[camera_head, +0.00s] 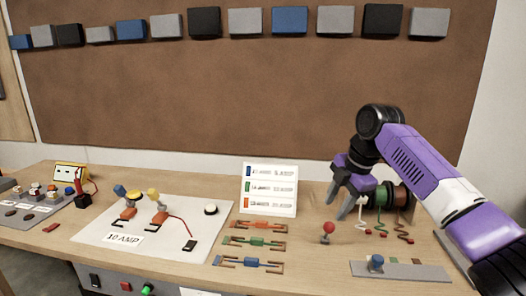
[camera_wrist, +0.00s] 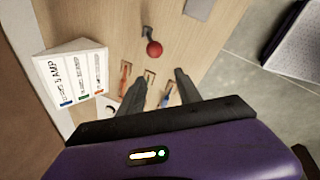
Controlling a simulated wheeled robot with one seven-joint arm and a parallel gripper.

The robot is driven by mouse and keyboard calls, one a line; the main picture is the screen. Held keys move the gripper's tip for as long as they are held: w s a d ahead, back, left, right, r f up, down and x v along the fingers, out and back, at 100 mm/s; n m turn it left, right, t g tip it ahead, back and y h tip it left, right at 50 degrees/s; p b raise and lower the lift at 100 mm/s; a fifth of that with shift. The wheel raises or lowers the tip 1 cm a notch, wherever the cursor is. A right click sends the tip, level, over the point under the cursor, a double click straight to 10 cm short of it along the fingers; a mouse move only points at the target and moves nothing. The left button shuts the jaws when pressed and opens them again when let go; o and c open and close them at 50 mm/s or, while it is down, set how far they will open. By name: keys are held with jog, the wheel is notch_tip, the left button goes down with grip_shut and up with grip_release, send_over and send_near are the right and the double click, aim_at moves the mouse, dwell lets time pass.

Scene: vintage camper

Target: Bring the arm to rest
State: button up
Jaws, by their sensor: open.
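My gripper (camera_head: 341,203) is open and empty above the right part of the wooden workbench (camera_head: 310,270). In the head view, my purple and black arm reaches in from the right, with the fingers pointing down. The wrist view shows both dark fingers of my gripper (camera_wrist: 164,90) spread apart with nothing between them. A red-knobbed lever (camera_head: 328,228) stands on the bench near the fingertips and apart from them. It also shows in the wrist view as a red ball (camera_wrist: 154,48) beyond the fingers.
A white label card (camera_head: 269,190) stands left of my gripper. Orange, green and blue fuse-like parts lie in front of it. Spools (camera_head: 400,195) with coiled wires stand close on the right. A brown panel (camera_head: 240,90) rises behind.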

jog(key=w+a+f+m+t+y, duration=0.35)
jog(key=w+a+m+t, duration=0.2)
jog(key=a, duration=0.45)
jog(key=s+a+f+m+t, duration=0.4)
jog(key=s+f+m+t, duration=0.1)
jog(key=s+m+t, duration=0.15)
jog(key=s+d+f+m+h, duration=0.2)
jog(key=s+d, duration=0.3)
jog(key=s, duration=1.4)
jog(key=s+d+f+m+h, duration=0.1)
jog(key=s+d+m, duration=0.3)
jog(key=s, duration=1.5)
jog(key=s+d+f+m+h, duration=0.2)
jog(key=s+d+f+m, duration=0.2)
jog(key=s, duration=1.5)
jog(key=shift+s+d+m+h, duration=0.15)
jog(key=shift+d+m+h, duration=0.2)
jog(key=shift+d, duration=0.5)
